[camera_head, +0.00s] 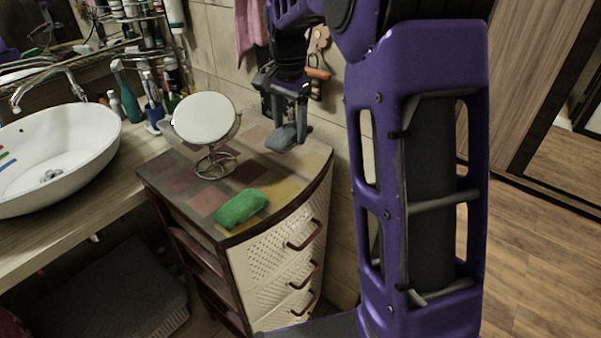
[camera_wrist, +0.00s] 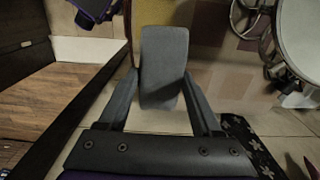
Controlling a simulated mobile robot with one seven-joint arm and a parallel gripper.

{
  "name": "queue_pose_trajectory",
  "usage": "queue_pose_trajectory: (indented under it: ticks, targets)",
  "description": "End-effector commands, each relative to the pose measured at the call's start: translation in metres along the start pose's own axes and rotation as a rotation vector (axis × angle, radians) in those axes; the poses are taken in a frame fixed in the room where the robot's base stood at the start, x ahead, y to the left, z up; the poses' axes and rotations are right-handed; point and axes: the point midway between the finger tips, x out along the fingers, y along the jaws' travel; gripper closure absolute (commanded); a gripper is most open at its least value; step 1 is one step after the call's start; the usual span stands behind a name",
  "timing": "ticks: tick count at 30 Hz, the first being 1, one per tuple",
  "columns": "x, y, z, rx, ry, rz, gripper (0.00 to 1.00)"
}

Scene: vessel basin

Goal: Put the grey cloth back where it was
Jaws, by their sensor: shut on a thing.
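The grey cloth (camera_wrist: 163,65) is a folded, oblong pad between the two fingers of my gripper (camera_wrist: 160,95) in the wrist view. In the head view my gripper (camera_head: 291,112) points down over the back right part of the cabinet top, with the cloth (camera_head: 282,138) at its fingertips. The cloth looks held above the cabinet top (camera_head: 284,172); whether its lower end touches the surface, I cannot tell. My gripper is shut on the cloth.
A round mirror on a stand (camera_head: 205,120) and a green sponge (camera_head: 241,207) are on the patchwork cabinet top. A white basin (camera_head: 60,150) and several bottles are on the counter at left. A pink towel (camera_head: 250,30) hangs on the wall behind.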

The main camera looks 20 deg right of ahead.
Motion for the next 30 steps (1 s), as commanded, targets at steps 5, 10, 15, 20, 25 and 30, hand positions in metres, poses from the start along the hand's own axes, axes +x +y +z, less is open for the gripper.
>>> queue_pose_trajectory:
  ticks: [5, 10, 15, 20, 25, 30]
  targets:
    - [0.027, 0.001, 0.001, -0.001, -0.007, 0.007, 0.78]
    - [0.049, 0.001, 0.001, -0.001, -0.006, 0.005, 0.78]
    - [0.069, 0.001, 0.001, -0.001, -0.006, 0.006, 0.78]
    - [0.094, 0.001, 0.001, -0.001, -0.006, 0.005, 0.78]
    - [0.101, 0.001, 0.001, -0.001, -0.004, 0.003, 0.78]
    - [0.101, 0.001, 0.001, -0.001, -0.004, 0.003, 0.78]
